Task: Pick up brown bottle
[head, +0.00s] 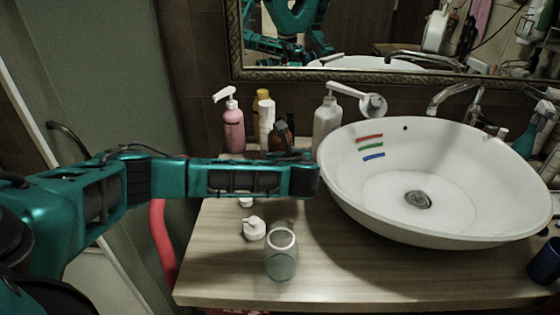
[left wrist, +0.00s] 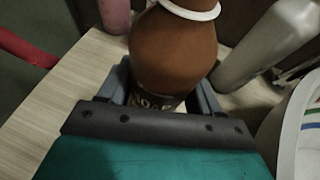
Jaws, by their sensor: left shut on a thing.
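The brown bottle (left wrist: 172,48) stands between my gripper's fingers in the left wrist view, with a white ring around its neck and a label low on its front. In the head view the brown bottle (head: 277,141) shows only in part behind my left arm, among other bottles at the back of the counter. My left gripper (left wrist: 165,92) is shut on the bottle's lower body, one finger on each side. The bottle looks upright, and its base is hidden. I cannot tell whether it touches the counter. My right gripper is in neither view.
A pink pump bottle (head: 233,128) stands left, a grey dispenser (head: 326,118) right. A white basin (head: 470,222) fills the right side. A glass jar (head: 281,262) and white pump top (head: 254,229) are in front. A mirror (head: 350,68) hangs behind.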

